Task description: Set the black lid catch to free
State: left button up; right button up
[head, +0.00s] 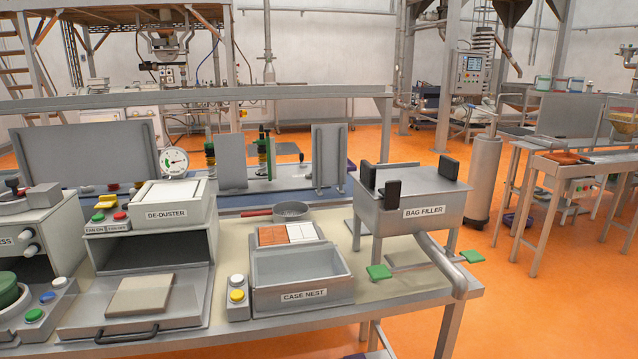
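I cannot tell for certain which part is the black lid catch. Black upright pieces stand on the grey bag filler (412,211): one at the back left (368,174), one at the front left (391,190) and one at the back right (448,167). A small black handle (12,184) also shows on the grey unit at the far left. The de-duster (165,206) has a pale top panel with its label on the front. Neither of my grippers is in view.
The case nest (303,296) is an open grey tray in the middle of the bench. A small pan (290,210) lies behind it. Green pads (379,272) sit below the bag filler beside its pipe (440,262). A button box (237,297) stands left of the case nest.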

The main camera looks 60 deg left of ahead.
aim_at(392, 193)
jog(key=u, duration=1.5)
